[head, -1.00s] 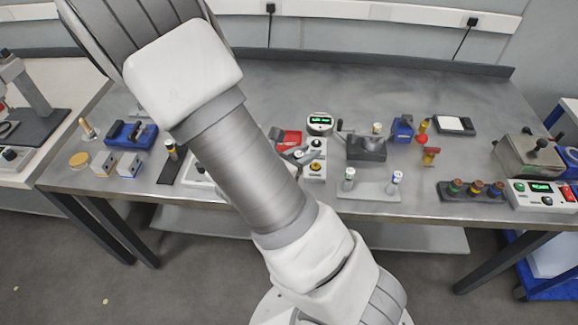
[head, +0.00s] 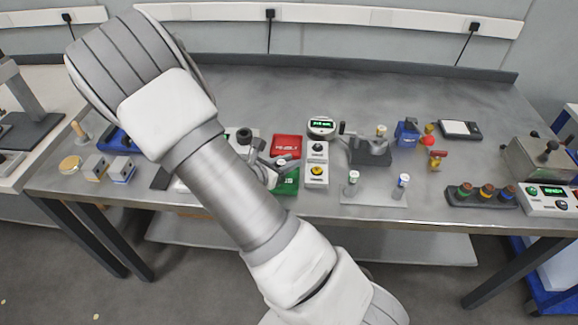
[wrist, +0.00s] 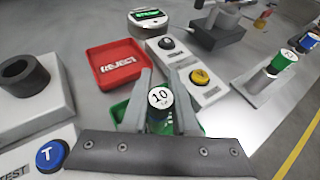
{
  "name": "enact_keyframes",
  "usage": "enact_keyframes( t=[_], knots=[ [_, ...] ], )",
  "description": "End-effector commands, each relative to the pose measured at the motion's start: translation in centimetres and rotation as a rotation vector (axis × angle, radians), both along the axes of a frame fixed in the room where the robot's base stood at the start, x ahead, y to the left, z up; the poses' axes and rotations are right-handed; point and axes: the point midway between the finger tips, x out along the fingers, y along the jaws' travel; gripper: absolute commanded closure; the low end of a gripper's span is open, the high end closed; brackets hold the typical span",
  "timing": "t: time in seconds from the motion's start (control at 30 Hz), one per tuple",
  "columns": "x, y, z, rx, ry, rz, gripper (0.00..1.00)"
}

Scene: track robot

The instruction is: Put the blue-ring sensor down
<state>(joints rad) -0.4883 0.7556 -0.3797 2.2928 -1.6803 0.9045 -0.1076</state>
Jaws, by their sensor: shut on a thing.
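My gripper (wrist: 160,97) is shut on a small upright cylinder, the held sensor (wrist: 159,99), with a white top marked "10". Its body looks dark or greenish; I cannot make out a blue ring on it. In the wrist view it is over or in the green tray (wrist: 119,112); I cannot tell whether it touches the tray floor. The green tray (head: 288,187) is partly hidden by my arm in the head view. A blue-ringed sensor (head: 403,181) and a green-ringed one (head: 353,177) stand on a grey holder (head: 376,198) to the right.
A red REJECT tray (wrist: 117,66) lies just behind the green tray. A button box (wrist: 190,72) is close on the right, with a round display (wrist: 150,18) behind it.

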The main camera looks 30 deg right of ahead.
Motion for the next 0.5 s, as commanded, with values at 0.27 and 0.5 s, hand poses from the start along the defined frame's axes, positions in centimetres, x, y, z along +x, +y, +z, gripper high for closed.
enact_keyframes(
  t=[0.27,0.5],
  knots=[
    [0.02,-0.01,-0.04,-0.001,-0.001,0.0,1.0],
    [0.02,0.0,-0.2,0.0,-0.001,0.001,0.46]
  ],
)
